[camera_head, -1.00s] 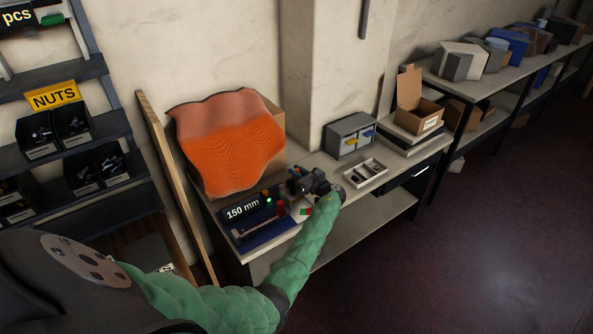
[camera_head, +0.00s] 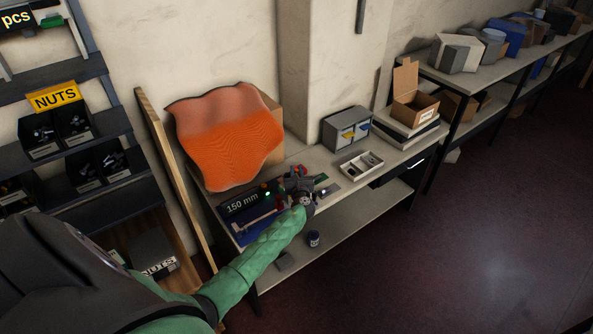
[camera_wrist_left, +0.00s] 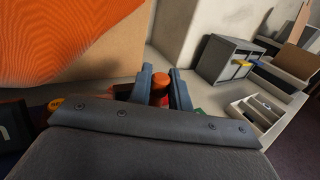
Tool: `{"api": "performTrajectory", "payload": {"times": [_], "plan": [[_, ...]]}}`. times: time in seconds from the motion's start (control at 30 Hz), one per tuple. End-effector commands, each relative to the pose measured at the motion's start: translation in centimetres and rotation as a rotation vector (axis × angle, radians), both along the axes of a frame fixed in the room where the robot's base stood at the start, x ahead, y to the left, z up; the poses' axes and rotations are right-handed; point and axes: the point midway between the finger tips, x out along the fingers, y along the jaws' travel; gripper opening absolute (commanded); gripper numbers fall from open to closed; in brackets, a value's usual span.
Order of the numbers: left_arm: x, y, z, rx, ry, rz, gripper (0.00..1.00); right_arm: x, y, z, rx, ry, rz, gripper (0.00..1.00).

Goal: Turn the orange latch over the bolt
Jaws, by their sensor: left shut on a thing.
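My left gripper (camera_head: 299,187) is at the right end of the dark device with the "150 mm" display (camera_head: 242,203) on the workbench. In the left wrist view my left gripper (camera_wrist_left: 162,83) has its two fingers on either side of an orange rounded piece, which I take to be the orange latch (camera_wrist_left: 160,83), and it is shut on it. The gripper hides most of the latch in the head view. I cannot make out the bolt or how the latch sits over it. My right gripper is not in view.
A wavy orange sheet (camera_head: 227,140) and cardboard stand behind the device. A small grey drawer cabinet (camera_head: 345,128) and a divided tray (camera_head: 360,167) are to the right. An open carton (camera_head: 414,106) stands farther right. A wooden plank (camera_head: 172,180) leans at the bench's left end.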

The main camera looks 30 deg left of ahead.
Motion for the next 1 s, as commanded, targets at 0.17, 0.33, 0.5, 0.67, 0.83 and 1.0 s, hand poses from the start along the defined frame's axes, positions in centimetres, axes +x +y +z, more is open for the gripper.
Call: {"api": "performTrajectory", "payload": {"times": [0.17, 0.33, 0.5, 0.67, 0.83, 1.0], "plan": [[-0.14, -0.06, 0.07, 0.001, 0.000, -0.032, 0.00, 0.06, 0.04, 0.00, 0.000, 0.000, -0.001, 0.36], [-0.16, -0.08, 0.07, 0.001, 0.000, -0.038, 0.00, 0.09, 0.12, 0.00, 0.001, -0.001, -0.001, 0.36], [-0.15, -0.07, 0.07, 0.001, -0.001, -0.038, 0.00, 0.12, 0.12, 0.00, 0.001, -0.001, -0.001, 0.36], [-0.15, -0.07, 0.07, 0.001, -0.001, -0.037, 0.35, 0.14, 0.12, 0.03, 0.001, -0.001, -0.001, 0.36], [-0.16, -0.06, 0.05, 0.001, -0.001, -0.037, 0.38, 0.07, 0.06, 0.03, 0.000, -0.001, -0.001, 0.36], [-0.29, -0.16, -0.05, 0.001, -0.001, -0.037, 0.38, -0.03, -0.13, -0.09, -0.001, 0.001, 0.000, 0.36]]}}
